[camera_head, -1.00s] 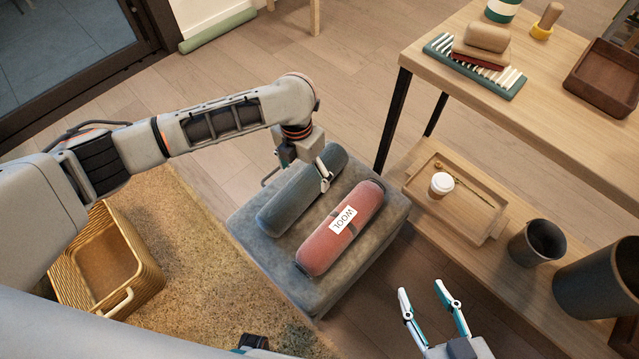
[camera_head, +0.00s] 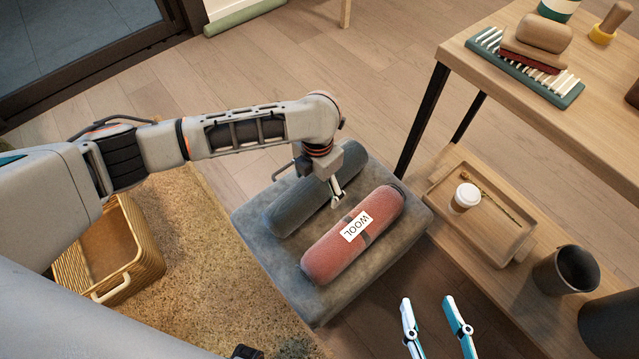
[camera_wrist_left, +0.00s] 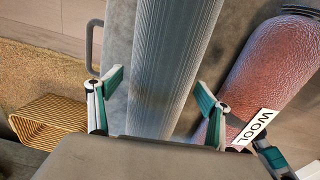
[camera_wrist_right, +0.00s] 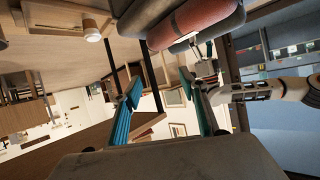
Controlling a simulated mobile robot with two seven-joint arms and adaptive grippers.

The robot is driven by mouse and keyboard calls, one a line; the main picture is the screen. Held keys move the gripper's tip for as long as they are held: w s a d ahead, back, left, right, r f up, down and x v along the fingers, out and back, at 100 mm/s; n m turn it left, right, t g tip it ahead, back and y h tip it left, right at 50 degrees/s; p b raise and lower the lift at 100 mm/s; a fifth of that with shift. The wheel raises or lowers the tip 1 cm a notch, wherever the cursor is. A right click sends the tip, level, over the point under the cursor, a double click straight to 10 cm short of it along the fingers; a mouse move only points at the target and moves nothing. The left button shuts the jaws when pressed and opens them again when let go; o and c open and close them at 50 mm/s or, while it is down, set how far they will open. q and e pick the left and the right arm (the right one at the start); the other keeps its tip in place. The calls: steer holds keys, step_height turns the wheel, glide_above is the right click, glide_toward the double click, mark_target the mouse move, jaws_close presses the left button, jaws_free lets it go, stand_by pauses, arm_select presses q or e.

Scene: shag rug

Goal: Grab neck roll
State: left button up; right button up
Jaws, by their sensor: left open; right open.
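A blue-grey ribbed roll (camera_head: 290,203) and a red roll (camera_head: 335,248) with a white WOOL label lie side by side on a grey cushioned ottoman (camera_head: 395,237). My left gripper (camera_head: 337,192) is over the blue-grey roll, pointing down, with one finger visible between the rolls. In the left wrist view its open fingers (camera_wrist_left: 158,90) stand on either side of the blue-grey roll (camera_wrist_left: 165,55), with nothing gripped; contact is unclear. The red roll (camera_wrist_left: 275,65) is to the right there. My right gripper (camera_head: 427,303) is open and empty, to the right of the ottoman.
A wicker basket (camera_head: 140,262) stands on the shag rug (camera_head: 200,290) at left. At right, a wooden table has a low shelf with a tray (camera_head: 433,197), a paper cup (camera_head: 466,196) and a dark pot (camera_head: 566,270). A table leg (camera_head: 422,118) stands near the ottoman.

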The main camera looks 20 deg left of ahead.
arm_select(q)
steer(key=shift+w+r, duration=0.1)
steer(key=shift+r, duration=0.15)
steer(key=c, duration=1.1)
steer(key=shift+c, duration=1.4)
